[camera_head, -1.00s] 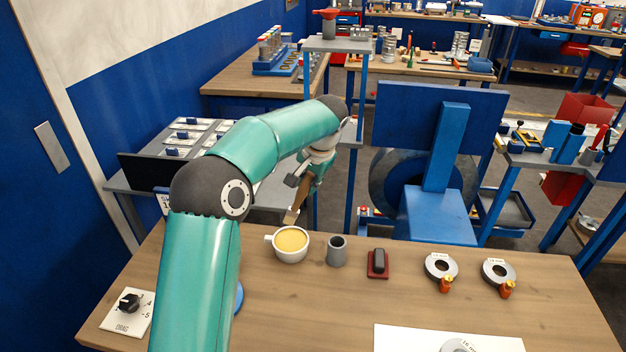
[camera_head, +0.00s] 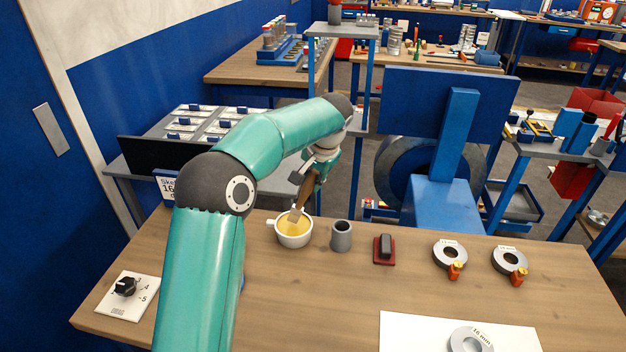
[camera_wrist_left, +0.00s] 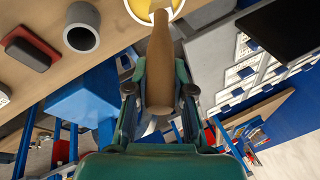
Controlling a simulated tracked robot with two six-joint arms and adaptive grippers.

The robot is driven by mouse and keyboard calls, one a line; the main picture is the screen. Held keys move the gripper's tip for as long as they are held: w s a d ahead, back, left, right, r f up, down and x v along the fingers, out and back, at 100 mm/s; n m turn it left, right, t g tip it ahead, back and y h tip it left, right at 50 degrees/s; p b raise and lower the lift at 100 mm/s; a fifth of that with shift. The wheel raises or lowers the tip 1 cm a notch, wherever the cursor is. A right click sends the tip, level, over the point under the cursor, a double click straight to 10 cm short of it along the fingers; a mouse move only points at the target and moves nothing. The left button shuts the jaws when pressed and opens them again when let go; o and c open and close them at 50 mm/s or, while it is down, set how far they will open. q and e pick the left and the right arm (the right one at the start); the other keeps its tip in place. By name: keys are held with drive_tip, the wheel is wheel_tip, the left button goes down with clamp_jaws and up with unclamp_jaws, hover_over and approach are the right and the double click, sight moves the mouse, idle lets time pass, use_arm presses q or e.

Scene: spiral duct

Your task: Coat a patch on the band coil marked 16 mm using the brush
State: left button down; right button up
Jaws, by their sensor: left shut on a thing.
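My left gripper (camera_head: 318,172) is shut on the wooden brush (camera_head: 304,197), which points down with its tip in the white cup (camera_head: 293,240) of yellow liquid. In the left wrist view the brush handle (camera_wrist_left: 160,60) stands between the fingers of the gripper (camera_wrist_left: 159,95), and its far end overlaps the cup (camera_wrist_left: 140,10). The band coil marked 16 mm (camera_head: 458,342) lies on a white sheet (camera_head: 400,335) at the front edge of the picture, partly cut off. My right gripper is not in view.
A grey cylinder (camera_head: 341,237) and a dark block on a red base (camera_head: 385,250) stand right of the cup. Two more coils with orange clips (camera_head: 450,254) (camera_head: 509,261) lie at the right. A drag dial (camera_head: 125,290) sits at front left. The table's middle is clear.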

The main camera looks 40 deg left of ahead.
use_arm(q)
drive_tip(key=shift+f+b, duration=0.35)
drive_tip(key=shift+f, duration=0.15)
idle(0.7)
idle(1.0)
drive_tip(key=shift+r+p, duration=0.2)
drive_tip(key=shift+p, duration=0.15)
wheel_tip(320, 180, up, 7)
drive_tip(key=p, duration=0.6)
drive_tip(key=shift+f, duration=0.2)
